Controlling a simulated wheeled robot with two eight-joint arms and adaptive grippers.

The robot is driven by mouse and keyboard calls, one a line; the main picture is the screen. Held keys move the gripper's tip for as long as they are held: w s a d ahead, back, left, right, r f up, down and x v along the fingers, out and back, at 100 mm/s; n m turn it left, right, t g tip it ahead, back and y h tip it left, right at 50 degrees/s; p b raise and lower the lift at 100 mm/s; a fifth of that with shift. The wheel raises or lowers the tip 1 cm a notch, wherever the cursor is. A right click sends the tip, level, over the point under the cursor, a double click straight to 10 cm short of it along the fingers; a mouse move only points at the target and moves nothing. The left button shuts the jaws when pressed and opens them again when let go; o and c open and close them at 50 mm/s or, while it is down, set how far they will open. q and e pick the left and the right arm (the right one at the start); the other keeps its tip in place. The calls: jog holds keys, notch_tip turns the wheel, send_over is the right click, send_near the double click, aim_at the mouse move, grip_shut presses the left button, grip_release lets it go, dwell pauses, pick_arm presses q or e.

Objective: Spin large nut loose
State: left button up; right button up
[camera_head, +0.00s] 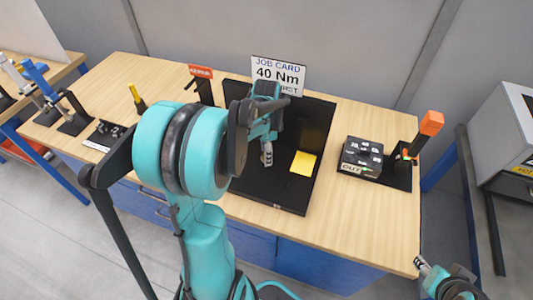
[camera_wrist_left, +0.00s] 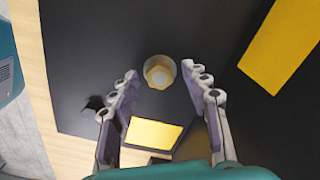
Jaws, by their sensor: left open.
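In the left wrist view, a small round pale cup-like piece with a yellowish, faceted-looking centre (camera_wrist_left: 160,72) stands on the black mat (camera_wrist_left: 85,45). It may be the large nut, but I cannot tell for sure. My left gripper (camera_wrist_left: 158,76) is open, one finger to each side of this piece in the picture, with nothing held. I cannot tell its height above the piece. In the head view my left gripper (camera_head: 266,155) points down over the mat (camera_head: 287,190), and the piece is hidden there. My right gripper (camera_head: 423,266) is at the lower right, away from the table.
A yellow pad (camera_head: 303,163) lies on the mat. The job card reading 40 Nm (camera_head: 278,75) stands behind. To the right are a dark box with sockets (camera_head: 361,158) and an orange-handled tool (camera_head: 430,124). A yellow-handled tool (camera_head: 136,95) stands left. Bare wood (camera_head: 345,225) lies in front right.

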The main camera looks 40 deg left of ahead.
pick_arm(q)
grip_shut()
jog(key=shift+n, duration=0.4)
